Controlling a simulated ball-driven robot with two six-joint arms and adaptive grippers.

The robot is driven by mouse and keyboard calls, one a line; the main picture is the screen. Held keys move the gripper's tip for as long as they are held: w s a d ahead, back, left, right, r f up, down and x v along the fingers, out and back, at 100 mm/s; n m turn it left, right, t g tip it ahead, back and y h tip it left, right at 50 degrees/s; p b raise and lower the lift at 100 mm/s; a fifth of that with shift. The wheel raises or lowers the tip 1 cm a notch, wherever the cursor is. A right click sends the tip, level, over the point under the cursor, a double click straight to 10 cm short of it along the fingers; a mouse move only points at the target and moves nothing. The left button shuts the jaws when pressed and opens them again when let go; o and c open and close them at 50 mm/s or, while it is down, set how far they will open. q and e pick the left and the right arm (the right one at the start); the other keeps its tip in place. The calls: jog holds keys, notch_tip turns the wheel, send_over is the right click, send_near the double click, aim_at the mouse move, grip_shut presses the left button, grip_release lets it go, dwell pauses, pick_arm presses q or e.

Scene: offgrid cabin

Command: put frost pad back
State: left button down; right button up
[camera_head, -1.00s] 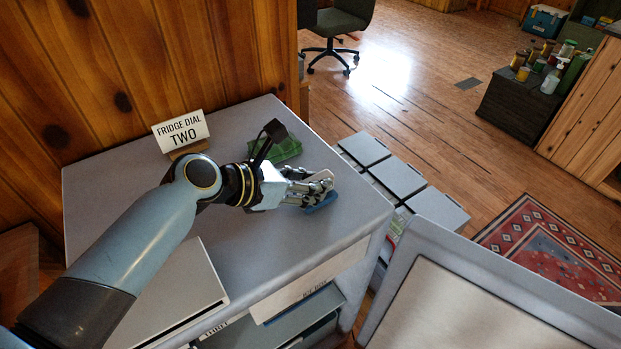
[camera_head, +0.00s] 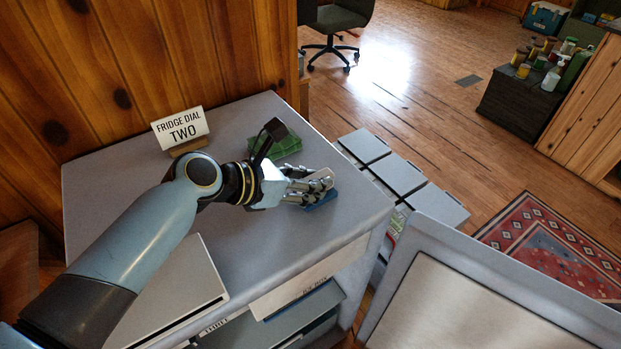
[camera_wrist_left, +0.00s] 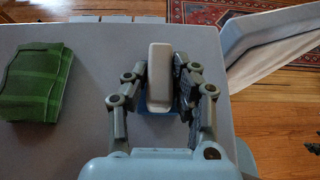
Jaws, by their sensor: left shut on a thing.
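The frost pad shows as a pale grip block (camera_wrist_left: 160,75) with a blue base (camera_wrist_left: 157,107) under it. In the head view its blue base (camera_head: 322,201) is at the right part of the grey fridge top (camera_head: 240,240). My left gripper (camera_head: 312,186) is shut on the pale block, with one finger on each side of it in the left wrist view (camera_wrist_left: 158,90). The blue base is at or very near the surface; I cannot tell whether it touches. My right gripper is not in view.
A folded green cloth (camera_head: 283,147) lies behind my left gripper. A sign reading "FRIDGE DIAL TWO" (camera_head: 181,130) stands at the back left. An open fridge door (camera_head: 470,290) is at the lower right, and grey panels (camera_head: 400,175) are beyond the right edge.

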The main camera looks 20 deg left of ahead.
pick_arm(q)
jog(key=c, duration=1)
grip_release()
jog(key=v, duration=1.2)
jog(key=shift+s+f, duration=0.1)
